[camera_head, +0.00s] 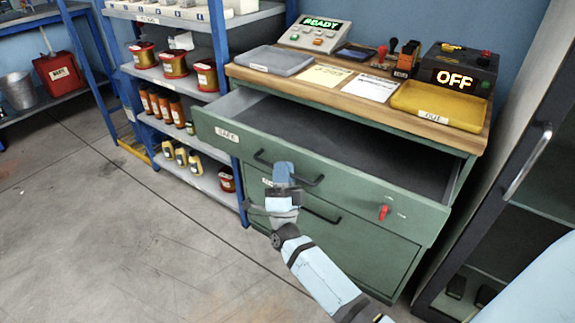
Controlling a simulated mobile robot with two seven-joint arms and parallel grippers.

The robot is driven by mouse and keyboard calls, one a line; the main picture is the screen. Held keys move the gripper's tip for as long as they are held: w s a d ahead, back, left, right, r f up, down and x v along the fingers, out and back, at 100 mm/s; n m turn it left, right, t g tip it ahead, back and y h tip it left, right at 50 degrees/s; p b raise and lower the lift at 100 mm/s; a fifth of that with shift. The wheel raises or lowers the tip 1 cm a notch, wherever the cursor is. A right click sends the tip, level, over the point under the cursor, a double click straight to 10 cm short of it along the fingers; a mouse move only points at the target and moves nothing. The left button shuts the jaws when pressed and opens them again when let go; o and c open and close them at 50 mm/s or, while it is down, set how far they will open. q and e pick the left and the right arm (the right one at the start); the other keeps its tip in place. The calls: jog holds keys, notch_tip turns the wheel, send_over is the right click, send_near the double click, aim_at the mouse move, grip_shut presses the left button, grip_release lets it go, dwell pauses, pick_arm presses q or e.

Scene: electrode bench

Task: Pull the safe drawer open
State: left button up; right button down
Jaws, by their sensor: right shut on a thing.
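The safe drawer (345,180) is the top drawer of the green cabinet, with a "SAFE" label at its left. It stands well out from the cabinet, and its dark inside shows, empty where visible. Its black bar handle (310,181) runs across the front. My right gripper (284,172) is at the handle's middle and is shut on it; its fingers hide part of the bar. My left gripper does not show.
A lower drawer (320,235) is shut below. A red key or knob (384,212) sticks out from the drawer front at right. A yellow tray (440,103) labelled "OUT" and a box reading "OFF" (455,75) stand on the top. Blue shelves (180,85) stand left; the floor in front is clear.

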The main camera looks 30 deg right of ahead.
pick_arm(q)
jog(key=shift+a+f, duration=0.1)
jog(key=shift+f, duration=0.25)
pick_arm(e)
jog(key=shift+s+a+f, duration=0.1)
jog(key=shift+s+a, duration=0.05)
jog(key=shift+a, duration=0.2)
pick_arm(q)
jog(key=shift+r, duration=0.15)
pick_arm(e)
jog(key=c, duration=1.5)
grip_release()
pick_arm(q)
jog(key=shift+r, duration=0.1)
pick_arm(e)
jog(key=shift+o, duration=0.2)
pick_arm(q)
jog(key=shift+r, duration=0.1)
